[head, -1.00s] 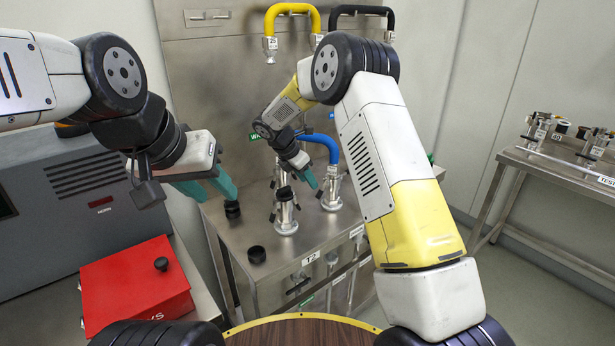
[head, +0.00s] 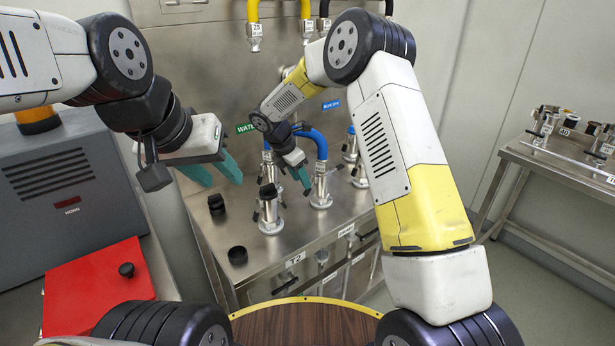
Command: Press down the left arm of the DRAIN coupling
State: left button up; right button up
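A silver coupling (head: 271,216) with a black top and dark arms at its sides stands upright on the steel bench (head: 330,240). A second silver coupling (head: 320,188) carries a blue hose behind it. I cannot read a DRAIN label on either. My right gripper (head: 297,172) points down above and between these two couplings; one teal finger shows clearly, the other is not clear, so its opening cannot be told. My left gripper (head: 215,172) is open and empty, its two teal fingers apart, left of the first coupling and above the bench's left part.
Black caps (head: 237,256) and (head: 216,204) sit on the bench left of the coupling. Further couplings (head: 351,148) stand behind. A red box (head: 95,285) and grey cabinet (head: 65,180) are at left. A side table (head: 560,165) stands at right. Yellow hoses (head: 253,12) hang at the back.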

aim_at(306, 192)
jog(key=x, duration=0.5)
jog(key=shift+d+f, duration=0.1)
grip_shut()
